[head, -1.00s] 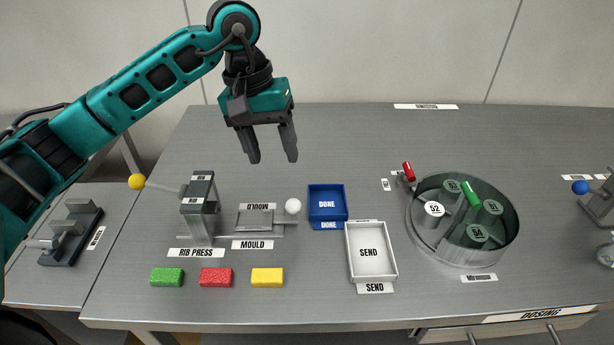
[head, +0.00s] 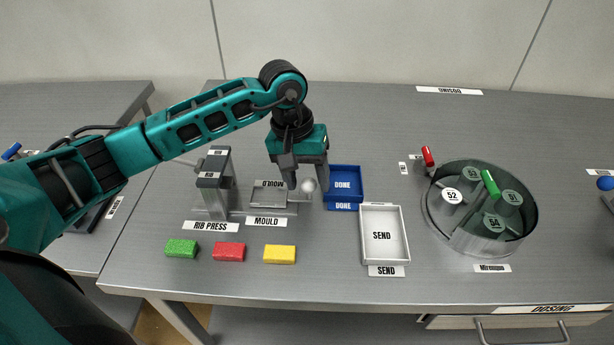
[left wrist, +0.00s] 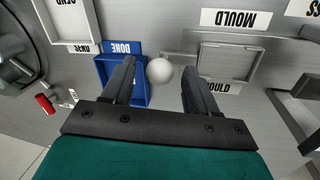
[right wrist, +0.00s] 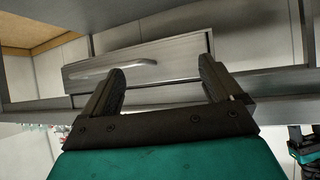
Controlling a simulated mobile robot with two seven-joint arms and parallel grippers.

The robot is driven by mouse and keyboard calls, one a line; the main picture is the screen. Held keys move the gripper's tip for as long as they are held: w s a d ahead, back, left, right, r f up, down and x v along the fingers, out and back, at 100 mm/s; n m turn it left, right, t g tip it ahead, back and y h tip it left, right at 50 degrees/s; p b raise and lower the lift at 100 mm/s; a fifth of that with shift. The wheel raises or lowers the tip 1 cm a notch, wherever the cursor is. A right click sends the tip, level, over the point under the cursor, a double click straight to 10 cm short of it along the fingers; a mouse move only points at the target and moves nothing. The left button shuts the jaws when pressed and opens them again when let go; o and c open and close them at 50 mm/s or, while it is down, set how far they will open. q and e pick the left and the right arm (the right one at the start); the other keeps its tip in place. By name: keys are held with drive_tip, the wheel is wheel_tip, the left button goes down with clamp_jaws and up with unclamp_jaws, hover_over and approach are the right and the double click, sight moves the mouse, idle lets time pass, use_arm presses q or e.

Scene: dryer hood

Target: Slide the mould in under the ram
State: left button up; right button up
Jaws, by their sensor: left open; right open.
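The mould (head: 268,197), a flat grey tray with a white ball knob (head: 309,185) at its right end, sits on a rail to the right of the rib press (head: 213,165). The ram is part of the press's upright frame. My left gripper (head: 309,180) is open and points down, its fingers either side of the knob. In the left wrist view the knob (left wrist: 159,71) shows between the open fingers (left wrist: 160,78), and the mould plate (left wrist: 225,61) lies to the right. My right gripper (right wrist: 160,72) is open and empty, in front of a drawer.
A blue DONE tray (head: 343,184) stands close to the right of my left gripper, and a white SEND tray (head: 384,235) stands nearer the front. Green, red (head: 229,251) and yellow blocks lie in front of the press. A round glass-walled carousel (head: 480,210) stands at the right.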

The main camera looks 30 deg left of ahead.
use_arm(q)
drive_tip(key=shift+f, duration=0.15)
clamp_jaws()
idle(0.5)
